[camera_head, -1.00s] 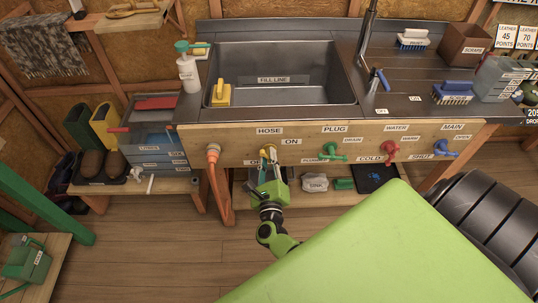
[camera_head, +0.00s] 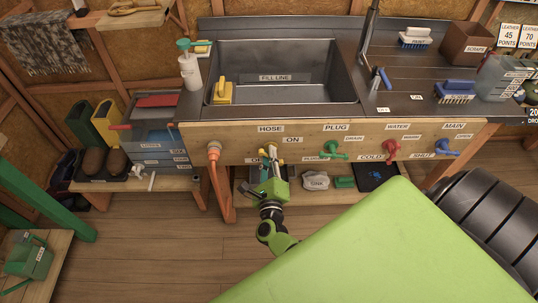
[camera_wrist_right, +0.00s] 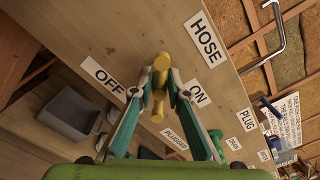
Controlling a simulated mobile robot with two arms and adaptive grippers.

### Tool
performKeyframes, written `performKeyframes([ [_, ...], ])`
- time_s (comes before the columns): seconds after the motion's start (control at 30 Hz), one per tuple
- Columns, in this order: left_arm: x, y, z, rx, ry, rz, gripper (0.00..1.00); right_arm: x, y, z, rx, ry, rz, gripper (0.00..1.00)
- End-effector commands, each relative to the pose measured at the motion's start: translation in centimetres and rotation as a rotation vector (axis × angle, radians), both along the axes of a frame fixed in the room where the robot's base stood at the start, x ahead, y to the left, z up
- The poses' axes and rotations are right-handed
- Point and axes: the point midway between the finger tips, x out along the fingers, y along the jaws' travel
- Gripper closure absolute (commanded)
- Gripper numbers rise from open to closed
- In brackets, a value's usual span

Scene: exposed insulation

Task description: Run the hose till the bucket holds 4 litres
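My right gripper (camera_head: 269,158) is at the yellow hose handle (camera_wrist_right: 160,62) on the wooden front panel. In the right wrist view its two fingers (camera_wrist_right: 159,88) close in on both sides of the handle and seem to hold it. The handle lies between the OFF label (camera_wrist_right: 103,77) and the ON label (camera_wrist_right: 197,94). The orange hose (camera_head: 215,182) hangs from a connector on the panel, under the HOSE sign's left; its lower end is hidden. I cannot make out a bucket for certain. My left gripper is not in view.
The grey sink (camera_head: 290,95) with its fill-line label is above the panel. A green plug handle (camera_head: 335,150), red water handle (camera_head: 390,150) and blue main handle (camera_head: 445,147) sit to the right. A grey tub (camera_wrist_right: 75,115) stands below the panel.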

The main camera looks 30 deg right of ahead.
Motion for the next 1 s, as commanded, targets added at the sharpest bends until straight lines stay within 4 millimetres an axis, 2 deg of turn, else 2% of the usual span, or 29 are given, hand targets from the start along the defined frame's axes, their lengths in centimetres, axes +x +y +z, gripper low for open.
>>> performKeyframes([
  [0.47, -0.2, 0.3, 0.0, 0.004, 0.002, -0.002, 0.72, -0.6, 0.4, -0.1, 0.002, 0.001, 0.001, 0.72],
  [1.0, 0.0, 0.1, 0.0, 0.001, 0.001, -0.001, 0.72, -9.1, 5.5, -0.1, 0.002, 0.002, 0.000, 0.72],
])
